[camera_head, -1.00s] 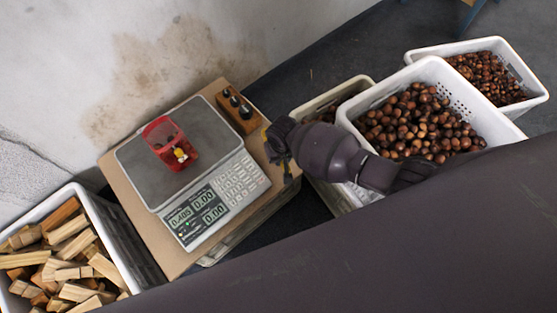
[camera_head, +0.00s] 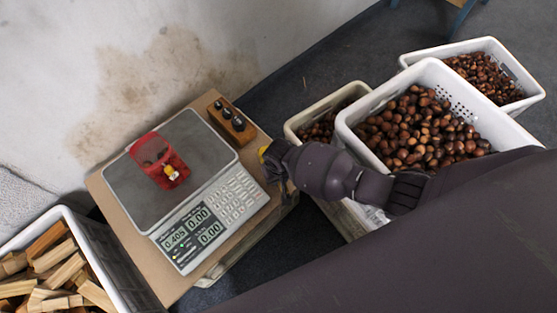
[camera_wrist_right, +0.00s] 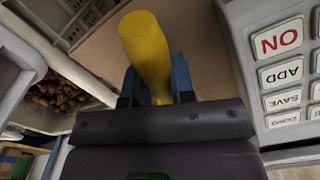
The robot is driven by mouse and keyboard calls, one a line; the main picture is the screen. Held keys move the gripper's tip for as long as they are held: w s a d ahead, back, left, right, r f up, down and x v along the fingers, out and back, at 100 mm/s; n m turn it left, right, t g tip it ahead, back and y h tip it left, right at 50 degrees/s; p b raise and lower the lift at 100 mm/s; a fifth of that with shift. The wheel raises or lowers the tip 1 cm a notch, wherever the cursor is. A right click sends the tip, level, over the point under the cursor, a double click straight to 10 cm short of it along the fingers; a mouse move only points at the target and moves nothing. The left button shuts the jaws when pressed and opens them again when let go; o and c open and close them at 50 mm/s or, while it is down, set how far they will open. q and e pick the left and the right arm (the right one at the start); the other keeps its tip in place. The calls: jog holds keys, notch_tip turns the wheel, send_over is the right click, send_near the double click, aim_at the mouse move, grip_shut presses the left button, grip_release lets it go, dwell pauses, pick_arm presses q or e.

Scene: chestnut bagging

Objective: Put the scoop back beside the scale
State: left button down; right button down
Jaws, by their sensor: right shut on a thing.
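The scoop shows as a yellow handle (camera_wrist_right: 145,45) in the right wrist view; its bowl cannot be made out. My right gripper (camera_wrist_right: 155,88) is shut on this handle, over the brown board by the scale's keypad side. In the head view my right gripper (camera_head: 270,162) is at the board's right edge, with a small yellow bit at its tip. The scale (camera_head: 240,195) stands on the board with its display lit. A red see-through container (camera_head: 160,160) with a yellow and white spot sits on its plate. My left gripper is not in view.
A wooden block with dark weights (camera_head: 232,122) stands behind the scale. White crates of chestnuts (camera_head: 345,125) are at the right. A crate of split wood (camera_head: 65,212) is at the lower left. A narrow strip of board (camera_head: 262,215) beside the keypad is bare.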

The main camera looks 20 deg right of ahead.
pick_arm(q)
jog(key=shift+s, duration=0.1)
pick_arm(e)
jog(key=c, duration=1)
grip_release()
jog(key=shift+f, duration=0.1)
jog(key=r, duration=0.1)
jog(key=r+p, duration=0.1)
jog(key=r, duration=0.1)
jog(key=r+p, duration=0.1)
jog(key=r, duration=0.1)
jog(key=shift+w, duration=0.3)
pick_arm(q)
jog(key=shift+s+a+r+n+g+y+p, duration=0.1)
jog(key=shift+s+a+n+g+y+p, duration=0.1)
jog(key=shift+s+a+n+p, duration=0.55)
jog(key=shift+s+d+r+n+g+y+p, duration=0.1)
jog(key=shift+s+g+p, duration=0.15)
jog(key=shift+p, duration=0.85)
pick_arm(e)
jog(key=shift+s+r, duration=0.2)
jog(key=shift+r, duration=1.65)
jog(key=shift+s+r, duration=0.2)
jog(key=shift+r, duration=1.65)
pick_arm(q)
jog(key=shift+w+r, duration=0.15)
